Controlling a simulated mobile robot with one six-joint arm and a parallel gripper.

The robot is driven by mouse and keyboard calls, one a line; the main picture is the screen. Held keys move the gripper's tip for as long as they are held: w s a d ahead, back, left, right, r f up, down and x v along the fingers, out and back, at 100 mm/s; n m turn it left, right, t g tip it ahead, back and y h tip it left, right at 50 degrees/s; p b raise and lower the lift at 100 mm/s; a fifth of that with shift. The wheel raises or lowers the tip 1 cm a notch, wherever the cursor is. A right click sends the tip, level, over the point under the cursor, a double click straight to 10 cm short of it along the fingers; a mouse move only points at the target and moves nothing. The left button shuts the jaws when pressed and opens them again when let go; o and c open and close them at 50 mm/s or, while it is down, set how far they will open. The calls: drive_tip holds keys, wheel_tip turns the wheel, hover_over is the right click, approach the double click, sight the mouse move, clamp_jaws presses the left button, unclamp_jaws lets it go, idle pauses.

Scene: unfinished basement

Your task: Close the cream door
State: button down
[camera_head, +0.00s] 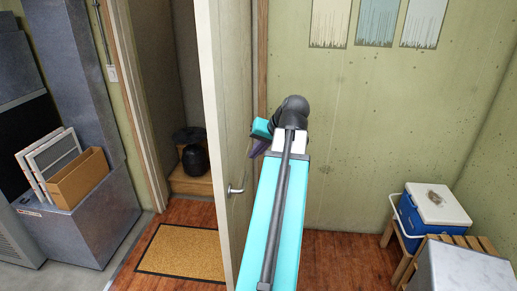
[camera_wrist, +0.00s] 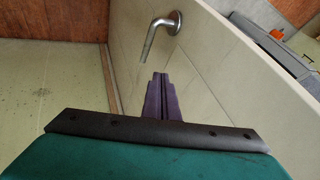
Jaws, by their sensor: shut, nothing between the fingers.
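The cream door (camera_head: 236,85) stands open, its leaf jutting out from the doorway toward me, with its free edge facing the camera. A silver lever handle (camera_head: 235,189) is on its right face. The same face (camera_wrist: 205,75) and handle (camera_wrist: 160,32) fill much of the wrist view. My gripper (camera_head: 257,149) is on the right side of the door, above the handle's height in the picture. Its purple fingers (camera_wrist: 160,82) are shut and empty, pointing toward the handle and close to the door face. Whether they touch the door is unclear.
The doorway on the left shows a wooden step (camera_head: 190,183) with a dark round object (camera_head: 195,160). A tan mat (camera_head: 183,252) lies before it. A metal unit with a cardboard box (camera_head: 80,180) stands left. A blue cooler (camera_head: 433,215) sits on a wooden stand at right.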

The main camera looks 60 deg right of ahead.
sight(231, 165)
drive_tip(key=shift+w+a+f+p, duration=0.1)
drive_tip(key=shift+w+f+p, duration=0.55)
drive_tip(key=shift+w, duration=0.55)
drive_tip(key=shift+w+a+f+p, duration=0.1)
drive_tip(key=shift+w+f+p, duration=0.2)
drive_tip(key=shift+w+f, duration=0.75)
drive_tip(key=shift+w+f+p, duration=0.5)
drive_tip(key=shift+w+f, duration=0.1)
drive_tip(key=shift+w, duration=0.7)
drive_tip(key=shift+a, duration=0.4)
drive_tip(key=shift+d, duration=0.3)
drive_tip(key=shift+w+d, duration=0.1)
drive_tip(key=shift+w, duration=0.05)
